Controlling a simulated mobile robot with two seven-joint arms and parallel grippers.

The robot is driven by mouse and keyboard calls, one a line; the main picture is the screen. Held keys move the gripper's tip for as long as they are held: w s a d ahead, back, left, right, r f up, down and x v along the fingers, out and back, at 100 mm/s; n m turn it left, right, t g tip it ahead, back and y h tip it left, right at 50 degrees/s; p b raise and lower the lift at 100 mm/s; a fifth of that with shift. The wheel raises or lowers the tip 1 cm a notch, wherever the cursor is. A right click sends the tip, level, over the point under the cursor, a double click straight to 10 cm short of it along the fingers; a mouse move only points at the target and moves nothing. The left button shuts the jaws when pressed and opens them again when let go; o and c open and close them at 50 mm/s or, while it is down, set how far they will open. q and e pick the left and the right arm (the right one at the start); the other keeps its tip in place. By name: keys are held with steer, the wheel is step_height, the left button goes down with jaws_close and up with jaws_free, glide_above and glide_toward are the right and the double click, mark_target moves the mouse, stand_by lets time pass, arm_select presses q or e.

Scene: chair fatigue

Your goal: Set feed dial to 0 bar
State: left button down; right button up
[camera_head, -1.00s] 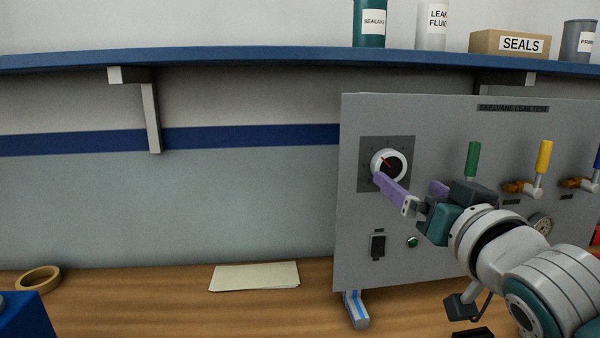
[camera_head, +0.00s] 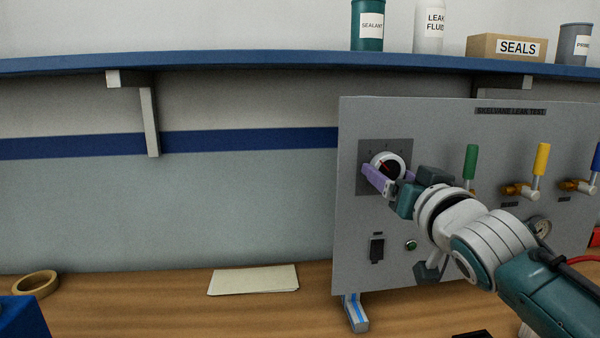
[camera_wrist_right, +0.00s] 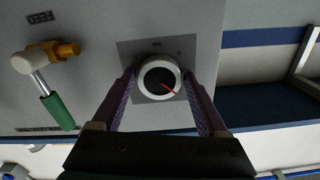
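The feed dial (camera_head: 386,166) is a round knob with a white rim, dark face and red pointer, on a dark square plate on the grey test panel (camera_head: 365,225). In the right wrist view the dial (camera_wrist_right: 159,77) sits between the two purple fingers, and the red pointer slants toward the lower right. My right gripper (camera_head: 390,176) is at the dial, with its fingers apart on either side of it; gaps show between fingers and rim. The scale marks are too small to read. My left gripper is out of view.
A green-handled valve (camera_head: 470,165) and a yellow-handled valve (camera_head: 538,170) stand right of the dial. A black switch (camera_head: 377,249) and a green button (camera_head: 411,245) are below it. Paper (camera_head: 253,280) and a tape ring (camera_head: 36,283) lie on the bench; bench space left of the panel is mostly clear.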

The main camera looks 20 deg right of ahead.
steer(key=c, duration=1)
steer(key=shift+o, duration=0.2)
steer(key=shift+n, duration=0.4)
steer(key=n, duration=0.3)
steer(key=shift+d+n, duration=0.1)
steer(key=shift+n, duration=0.3)
steer(key=n, duration=0.4)
steer(key=shift+n, duration=0.3)
steer(key=n, duration=0.4)
steer(key=shift+d+r+n, duration=0.1)
steer(key=shift+n, duration=0.2)
steer(key=n, duration=0.2)
steer(key=shift+s+n, duration=0.1)
steer(key=shift+n, duration=0.9)
steer(key=shift+r, duration=0.1)
